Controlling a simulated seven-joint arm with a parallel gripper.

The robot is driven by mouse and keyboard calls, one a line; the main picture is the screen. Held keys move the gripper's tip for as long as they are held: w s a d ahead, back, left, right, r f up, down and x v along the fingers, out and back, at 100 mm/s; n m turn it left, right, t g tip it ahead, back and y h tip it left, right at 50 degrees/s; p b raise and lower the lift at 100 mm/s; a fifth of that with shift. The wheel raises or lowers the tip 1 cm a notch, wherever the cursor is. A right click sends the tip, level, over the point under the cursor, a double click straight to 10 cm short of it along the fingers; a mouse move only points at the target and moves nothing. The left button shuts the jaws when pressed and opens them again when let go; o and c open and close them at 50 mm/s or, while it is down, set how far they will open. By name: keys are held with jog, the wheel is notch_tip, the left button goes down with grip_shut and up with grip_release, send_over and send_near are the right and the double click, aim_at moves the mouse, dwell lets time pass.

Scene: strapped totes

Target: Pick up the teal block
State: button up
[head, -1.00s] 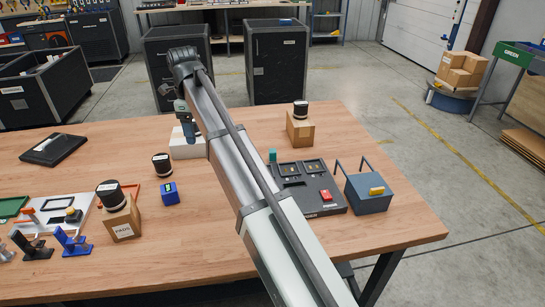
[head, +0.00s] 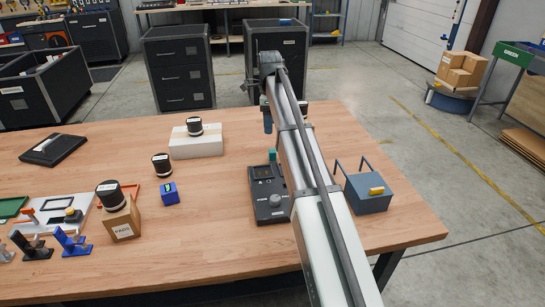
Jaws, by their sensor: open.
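The small teal block (head: 272,155) stands upright at the back edge of the dark control panel (head: 268,212). I cannot tell whether it rests on the panel or just behind it. My gripper (head: 267,128) points down at the end of my arm, open, above the table's far part. In the picture it is just above the teal block and apart from it. Its fingertips are small and their gap is hard to make out. My arm covers the right part of the panel.
A blue-grey tote (head: 368,203) with upright handles and a yellow block (head: 376,190) stands right of my arm. A white box (head: 196,147) bearing a black canister (head: 194,126), another canister (head: 161,165) and a blue cube (head: 169,193) stand left. The front middle of the table is clear.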

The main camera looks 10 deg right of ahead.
aim_at(273, 150)
jog(key=f+n, duration=0.1)
jog(key=f, duration=0.1)
jog(key=f+n, duration=0.1)
jog(key=f, duration=0.5)
jog(key=shift+w+f+n, duration=0.25)
jog(key=shift+n, duration=0.15)
jog(key=shift+s+d+f, duration=0.15)
jog(key=shift+d+f, duration=0.05)
jog(key=shift+f, duration=0.9)
jog(key=shift+s+d+f, duration=0.15)
jog(key=shift+d+f, duration=0.05)
jog(key=shift+f, duration=1.35)
jog(key=c, duration=1.1)
